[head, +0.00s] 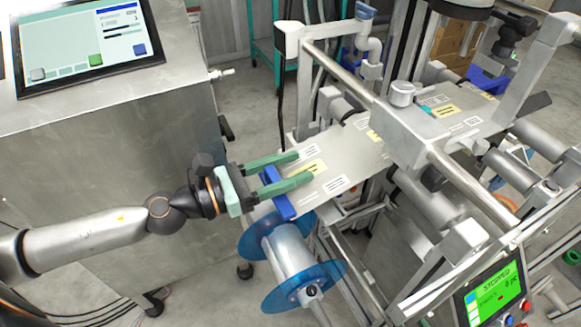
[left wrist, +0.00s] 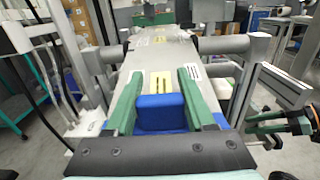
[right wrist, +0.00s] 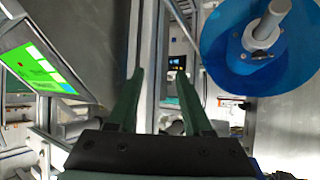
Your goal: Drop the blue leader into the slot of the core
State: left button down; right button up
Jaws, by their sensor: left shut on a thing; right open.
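The blue leader (head: 276,192) is a blue block at the near end of the pale label web (head: 345,165). My left gripper (head: 304,167) is shut on it; the left wrist view shows the leader (left wrist: 163,112) between the green fingers. The core (head: 287,250) is a pale grey cylinder between two translucent blue discs, below the leader in the head view. I cannot make out its slot. In the right wrist view a blue disc (right wrist: 250,75) with a shaft is at the upper right. My right gripper (right wrist: 160,75) is open and empty, beside the reel.
A steel cabinet with a screen (head: 92,40) stands at the left. Machine bars and rollers (head: 455,175) surround the web. A green panel reading STOPPED (head: 493,290) is at the lower right. A grey post stands beyond my right fingers.

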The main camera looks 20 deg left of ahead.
pick_arm(q)
jog(key=shift+a+f, duration=0.1)
pick_arm(e)
jog(key=shift+w+r+t, duration=0.3)
jog(key=shift+r+t, duration=0.05)
jog(key=shift+t, duration=0.05)
pick_arm(q)
jog(key=shift+s+a+f+b, duration=0.15)
jog(key=shift+s+b, duration=0.1)
jog(key=shift+b, duration=0.35)
pick_arm(e)
jog(key=shift+w+d+r+n+t, duration=0.15)
jog(key=shift+w+r+n+t, duration=0.1)
jog(key=shift+r, duration=0.15)
jog(key=shift+w+d+r+n+t, duration=0.1)
jog(key=shift+d+r+n+t, duration=0.05)
jog(key=shift+r+t, duration=0.15)
